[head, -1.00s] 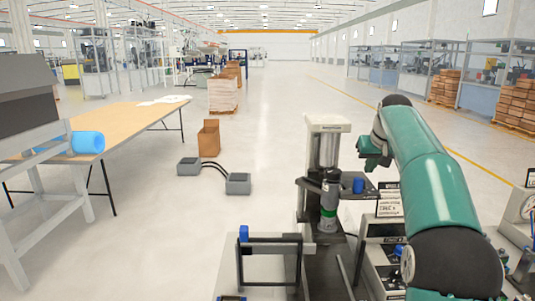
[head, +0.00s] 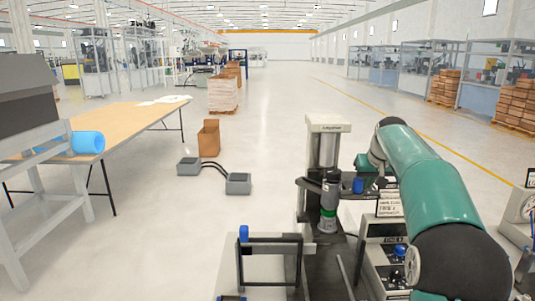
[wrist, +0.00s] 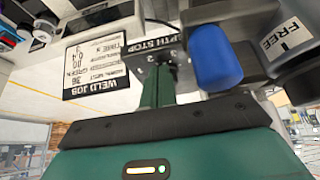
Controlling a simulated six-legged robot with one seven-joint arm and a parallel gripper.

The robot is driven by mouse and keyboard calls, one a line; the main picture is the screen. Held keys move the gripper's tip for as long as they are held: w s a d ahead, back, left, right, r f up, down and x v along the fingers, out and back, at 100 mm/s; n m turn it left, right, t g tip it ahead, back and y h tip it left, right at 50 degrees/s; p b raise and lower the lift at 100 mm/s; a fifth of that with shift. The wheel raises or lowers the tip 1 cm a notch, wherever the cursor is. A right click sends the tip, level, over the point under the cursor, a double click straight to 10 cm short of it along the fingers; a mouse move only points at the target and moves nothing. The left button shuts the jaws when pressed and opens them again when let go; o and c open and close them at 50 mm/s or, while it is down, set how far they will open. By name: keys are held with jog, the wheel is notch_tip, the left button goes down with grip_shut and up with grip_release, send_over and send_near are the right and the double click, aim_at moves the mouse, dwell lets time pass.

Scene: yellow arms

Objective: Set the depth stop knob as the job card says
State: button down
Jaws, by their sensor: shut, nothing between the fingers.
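The blue depth stop knob (head: 358,186) stands beside the grey machine column in the head view. In the wrist view the knob (wrist: 217,57) is large, next to a dark plate marked "DEPTH STOP" (wrist: 160,48) with small numerals. My gripper (wrist: 160,75) is shut and empty, its green fingers close to that plate, to the left of the knob; I cannot tell whether they touch. In the head view my arm mostly hides the gripper. The job card (wrist: 103,62), headed "WELD JOB", appears upside down with "36" and "GREEN" legible. The knob's setting is unclear.
A "FREE" label (wrist: 287,37) is on a dark round part right of the knob. Grey boxes with another blue knob (head: 399,250) sit under my arm.

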jog(key=shift+w+a, duration=0.1)
jog(key=shift+w, duration=0.2)
dwell(0.4)
jog(key=shift+w+a+r, duration=0.1)
jog(key=shift+a, duration=0.55)
jog(key=shift+s, duration=0.25)
dwell(0.3)
jog(key=shift+s+d, duration=0.1)
jog(key=shift+s, duration=0.05)
jog(key=shift+r, duration=2.9)
jog(key=shift+s, duration=0.1)
